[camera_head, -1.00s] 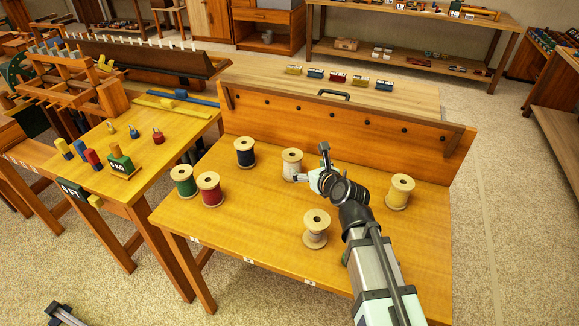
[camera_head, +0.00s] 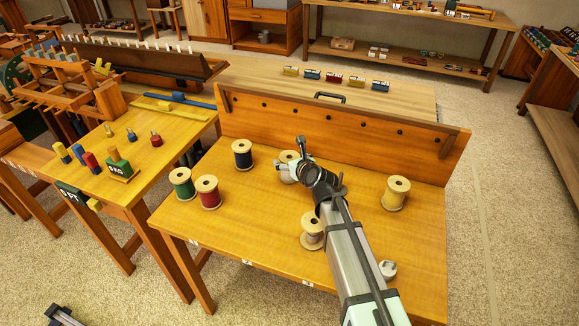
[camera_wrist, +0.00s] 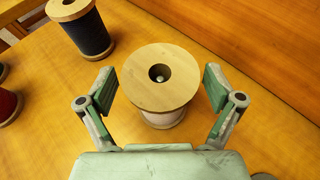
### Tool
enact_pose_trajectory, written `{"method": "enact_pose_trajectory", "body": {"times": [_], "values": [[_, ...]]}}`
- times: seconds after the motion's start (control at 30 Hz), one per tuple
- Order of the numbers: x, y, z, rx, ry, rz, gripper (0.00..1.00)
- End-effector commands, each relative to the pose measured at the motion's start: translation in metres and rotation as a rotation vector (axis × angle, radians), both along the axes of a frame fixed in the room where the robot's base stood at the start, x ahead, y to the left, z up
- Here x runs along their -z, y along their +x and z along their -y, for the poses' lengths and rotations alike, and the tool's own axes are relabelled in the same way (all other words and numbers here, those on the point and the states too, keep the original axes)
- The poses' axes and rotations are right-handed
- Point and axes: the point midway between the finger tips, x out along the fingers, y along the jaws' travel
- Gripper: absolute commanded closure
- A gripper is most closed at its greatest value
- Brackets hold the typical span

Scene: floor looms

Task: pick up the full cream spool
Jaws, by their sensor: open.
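The full cream spool (camera_head: 287,156) stands upright on the slanted-back wooden table, partly hidden behind my gripper (camera_head: 292,170) in the head view. In the wrist view its pale wooden top flange (camera_wrist: 160,62) with a dark centre hole fills the middle, and a little cream thread (camera_wrist: 163,119) shows below it. My gripper (camera_wrist: 160,88) is open, with one green-padded finger on each side of the spool. Gaps show between the fingers and the flange. A second, thinner-wound cream spool (camera_head: 311,240) stands nearer the front edge, partly covered by my arm.
A navy spool (camera_head: 243,158) stands to the left of the full cream spool; it also shows in the wrist view (camera_wrist: 88,30). Green (camera_head: 181,186) and red (camera_head: 208,194) spools stand further left. A yellow spool (camera_head: 396,194) stands at the right. A wooden backboard (camera_head: 345,128) rises behind.

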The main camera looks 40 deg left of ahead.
Motion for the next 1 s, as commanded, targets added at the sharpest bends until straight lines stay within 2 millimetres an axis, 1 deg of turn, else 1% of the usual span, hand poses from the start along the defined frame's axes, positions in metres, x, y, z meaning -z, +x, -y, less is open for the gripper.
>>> {"method": "enact_pose_trajectory", "body": {"times": [0.03,0.07,0.27,0.3,0.37,0.4,0.47,0.5,0.87,1.0], "values": [[0.0017,0.0027,-0.0049,0.0,-0.001,0.0,0.09],[0.0023,0.0031,-0.0056,0.0,-0.001,0.0,0.09],[0.003,0.0026,-0.0051,0.0,0.0,0.0,0.09],[0.003,0.0026,-0.0051,0.0,0.0,0.0,0.16],[0.003,0.0026,-0.0049,0.0,0.0,0.0,0.37],[0.003,0.0027,-0.0049,0.0,0.0,0.0,0.51],[0.003,0.0026,-0.0049,0.0,0.0,0.0,0.72],[0.003,0.0027,-0.0049,0.0,0.0,0.0,0.79],[0.0016,0.0028,-0.005,0.0,0.0,0.0,0.79],[-0.0046,0.0028,-0.0051,0.0,0.001,0.002,0.79]]}}
